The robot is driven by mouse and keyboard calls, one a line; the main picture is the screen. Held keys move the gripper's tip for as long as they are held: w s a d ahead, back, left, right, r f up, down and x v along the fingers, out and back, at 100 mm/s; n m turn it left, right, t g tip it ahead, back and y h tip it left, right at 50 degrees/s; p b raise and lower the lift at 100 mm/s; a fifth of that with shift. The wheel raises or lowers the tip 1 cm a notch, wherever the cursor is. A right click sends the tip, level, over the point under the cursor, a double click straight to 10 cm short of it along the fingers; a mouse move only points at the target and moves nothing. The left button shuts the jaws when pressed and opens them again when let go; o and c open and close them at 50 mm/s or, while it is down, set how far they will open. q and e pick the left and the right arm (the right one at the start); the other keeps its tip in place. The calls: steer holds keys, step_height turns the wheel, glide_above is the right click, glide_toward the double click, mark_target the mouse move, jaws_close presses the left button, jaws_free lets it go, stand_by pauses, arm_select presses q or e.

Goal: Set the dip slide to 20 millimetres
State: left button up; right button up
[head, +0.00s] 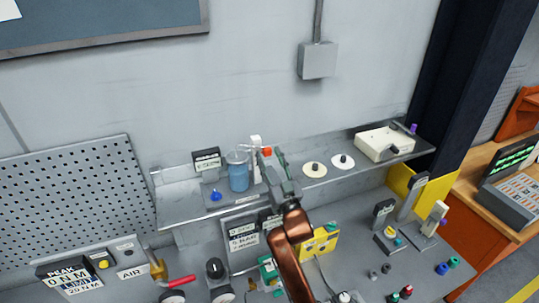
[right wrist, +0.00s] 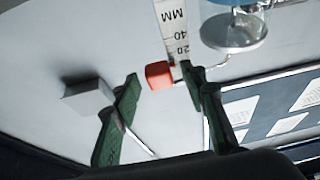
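The dip slide is a small orange-red block (head: 267,151) beside a white upright scale (head: 256,142) on the shelf. In the right wrist view the block (right wrist: 159,75) is at the end of the scale (right wrist: 170,18), which shows "MM", 40 and 20 upside down. The block appears just past the 20 figure; its exact reading is unclear. A thin bent rod runs from there toward the glass beaker of blue liquid (head: 238,172). My right gripper (head: 270,160) is open, its green fingers apart around the block, the right finger closest. My left gripper is not in view.
The shelf (head: 185,210) also holds a dark sign (head: 207,160), two pale discs and a white box (head: 384,145). Below, the bench carries gauges, a yellow block (head: 322,242) and several small knobs.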

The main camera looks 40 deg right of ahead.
jaws_close()
stand_by(0.5)
